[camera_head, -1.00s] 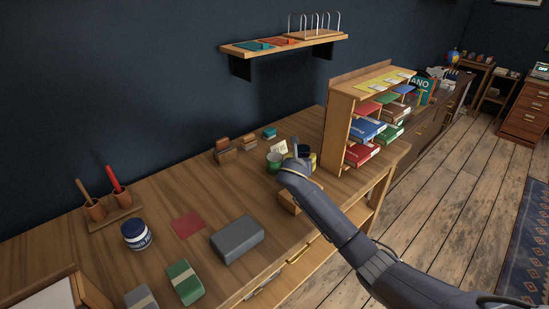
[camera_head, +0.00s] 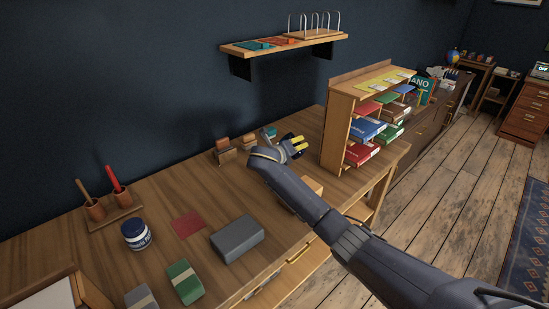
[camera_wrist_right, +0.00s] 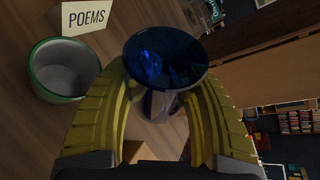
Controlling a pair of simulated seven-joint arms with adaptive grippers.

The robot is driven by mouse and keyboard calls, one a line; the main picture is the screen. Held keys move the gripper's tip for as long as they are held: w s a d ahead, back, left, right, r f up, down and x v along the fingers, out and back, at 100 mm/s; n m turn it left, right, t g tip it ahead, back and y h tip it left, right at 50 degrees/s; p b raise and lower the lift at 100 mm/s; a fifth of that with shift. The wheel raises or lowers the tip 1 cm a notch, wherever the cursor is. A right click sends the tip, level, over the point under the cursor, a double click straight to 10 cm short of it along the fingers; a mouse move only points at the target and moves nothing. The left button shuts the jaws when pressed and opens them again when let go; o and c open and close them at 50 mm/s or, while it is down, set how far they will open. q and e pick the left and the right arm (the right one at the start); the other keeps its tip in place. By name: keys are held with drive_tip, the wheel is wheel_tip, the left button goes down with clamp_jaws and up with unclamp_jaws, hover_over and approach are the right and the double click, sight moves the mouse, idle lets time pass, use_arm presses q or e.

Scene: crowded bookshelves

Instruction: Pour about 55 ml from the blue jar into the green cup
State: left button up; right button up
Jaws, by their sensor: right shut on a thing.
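My right gripper (camera_head: 296,146) is over the back part of the desk, with its yellow fingers pointing right. In the right wrist view its fingers (camera_wrist_right: 166,88) are shut around the blue jar (camera_wrist_right: 166,58), a dark blue glassy vessel with its open mouth facing the camera. How much it holds is not clear. The green cup (camera_wrist_right: 62,70), green outside and pale inside, stands left of the jar and apart from it; it looks empty. In the head view the cup is hidden behind my right arm. My left gripper is out of view.
A POEMS card (camera_wrist_right: 85,16) stands beside the cup. A shelf rack of books (camera_head: 338,134) rises right of the gripper. Small wooden blocks (camera_head: 225,150) stand to the left.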

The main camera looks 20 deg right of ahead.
drive_tip(key=shift+r+n, duration=0.15)
drive_tip(key=shift+n, duration=0.15)
drive_tip(key=shift+h, duration=0.3)
drive_tip(key=shift+f+n+h, duration=0.25)
drive_tip(key=shift+n+h, duration=0.05)
drive_tip(key=shift+n, duration=0.2)
drive_tip(key=shift+r+g, duration=0.15)
drive_tip(key=shift+g, duration=0.15)
drive_tip(key=shift+w+a+n, duration=0.1)
drive_tip(key=shift+a+n, duration=0.1)
drive_tip(key=shift+n, duration=0.1)
drive_tip(key=shift+w+a+r, duration=0.1)
drive_tip(key=shift+w+a, duration=0.15)
drive_tip(key=shift+a, duration=0.05)
drive_tip(key=shift+w+a+r+n+h, duration=0.15)
drive_tip(key=shift+n+h, duration=0.15)
drive_tip(key=shift+d, duration=0.3)
